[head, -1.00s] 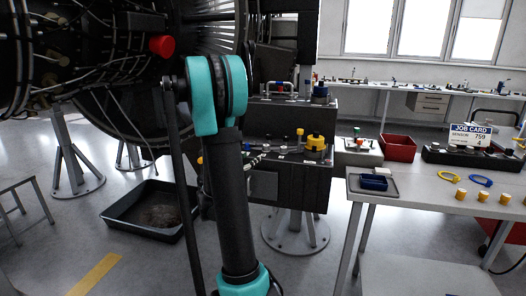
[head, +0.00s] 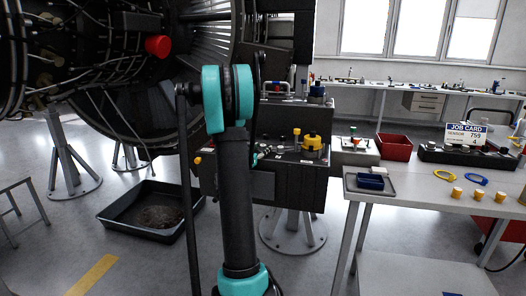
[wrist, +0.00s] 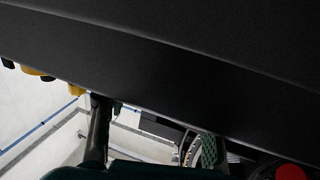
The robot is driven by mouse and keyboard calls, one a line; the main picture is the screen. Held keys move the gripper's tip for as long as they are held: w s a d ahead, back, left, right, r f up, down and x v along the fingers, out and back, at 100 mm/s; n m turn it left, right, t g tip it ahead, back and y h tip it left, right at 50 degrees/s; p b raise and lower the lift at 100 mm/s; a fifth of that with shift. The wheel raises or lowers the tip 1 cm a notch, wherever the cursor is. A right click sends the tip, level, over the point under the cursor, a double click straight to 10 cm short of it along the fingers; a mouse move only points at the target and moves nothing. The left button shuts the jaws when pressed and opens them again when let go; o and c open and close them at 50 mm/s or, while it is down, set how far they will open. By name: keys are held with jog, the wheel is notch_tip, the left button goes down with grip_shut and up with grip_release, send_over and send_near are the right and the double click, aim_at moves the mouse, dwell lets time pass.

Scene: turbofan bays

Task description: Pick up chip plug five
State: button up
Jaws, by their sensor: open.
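My gripper shows in the wrist view (wrist: 155,135), its two fingers spread apart below a large dark surface (wrist: 170,45), with nothing visible between them. In the head view my own arm hides most of it, in front of the dark engine unit (head: 262,187). No label reading five can be made out, so I cannot tell which part is chip plug five. Small yellow-and-dark parts (wrist: 38,72) line the dark surface's edge at upper left in the wrist view. A small yellow part (head: 197,160) shows on the dark unit's left side in the head view.
A yellow cap (head: 312,143) stands on the unit's ledge. A black drip tray (head: 120,215) lies on the floor.

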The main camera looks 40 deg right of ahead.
grip_shut()
dwell(0.3)
